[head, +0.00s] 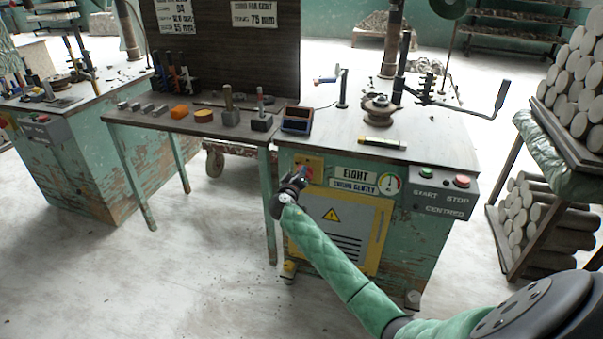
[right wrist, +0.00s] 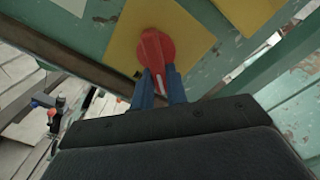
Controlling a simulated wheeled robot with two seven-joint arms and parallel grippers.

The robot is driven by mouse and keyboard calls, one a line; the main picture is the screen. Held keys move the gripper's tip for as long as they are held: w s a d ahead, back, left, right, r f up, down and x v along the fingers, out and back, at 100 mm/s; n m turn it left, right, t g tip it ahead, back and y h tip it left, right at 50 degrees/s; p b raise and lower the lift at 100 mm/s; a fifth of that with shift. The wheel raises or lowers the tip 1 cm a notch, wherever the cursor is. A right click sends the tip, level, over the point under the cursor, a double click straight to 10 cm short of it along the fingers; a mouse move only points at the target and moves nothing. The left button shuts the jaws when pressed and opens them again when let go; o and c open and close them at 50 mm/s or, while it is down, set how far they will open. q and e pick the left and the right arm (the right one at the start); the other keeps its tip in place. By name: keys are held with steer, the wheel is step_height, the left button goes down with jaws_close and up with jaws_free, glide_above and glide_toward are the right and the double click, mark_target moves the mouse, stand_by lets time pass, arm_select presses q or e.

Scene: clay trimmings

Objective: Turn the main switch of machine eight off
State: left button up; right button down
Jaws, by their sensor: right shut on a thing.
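Machine eight (head: 410,225) is a worn green cabinet with an "EIGHT" sign (head: 355,172) on its front. Its main switch is a red rotary knob on a yellow plate (head: 315,162) at the upper left of that front. In the right wrist view the red knob (right wrist: 155,48) stands on the yellow plate (right wrist: 197,42). My right gripper (head: 299,177) is at the switch, and its blue fingers (right wrist: 160,82) are shut on the knob's lower part. A white line shows on the knob between the fingers. My left gripper is out of view.
A gauge (head: 390,183) and a grey start/stop box (head: 443,192) are to the right of the sign. A side table (head: 150,118) with blocks and tools adjoins the machine's left. A rack of clay rolls (head: 535,215) stands at the right. The floor in front is open.

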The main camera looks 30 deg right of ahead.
arm_select(q)
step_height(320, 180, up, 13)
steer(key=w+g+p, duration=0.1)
steer(key=p, duration=0.2)
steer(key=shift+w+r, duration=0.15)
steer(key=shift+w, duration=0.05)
arm_select(e)
steer(key=shift+w+a+f+n, duration=0.1)
steer(key=shift+f+n, duration=0.15)
steer(key=shift+n, duration=1.2)
steer(key=shift+w+a+f+n, duration=0.1)
steer(key=shift+f+n, duration=0.15)
steer(key=shift+n, duration=1.15)
steer(key=shift+w+a+f+n, duration=0.1)
steer(key=shift+f+n, duration=0.15)
steer(key=shift+n, duration=1.2)
steer(key=c, duration=1.4)
jaws_free()
steer(key=shift+s, duration=0.1)
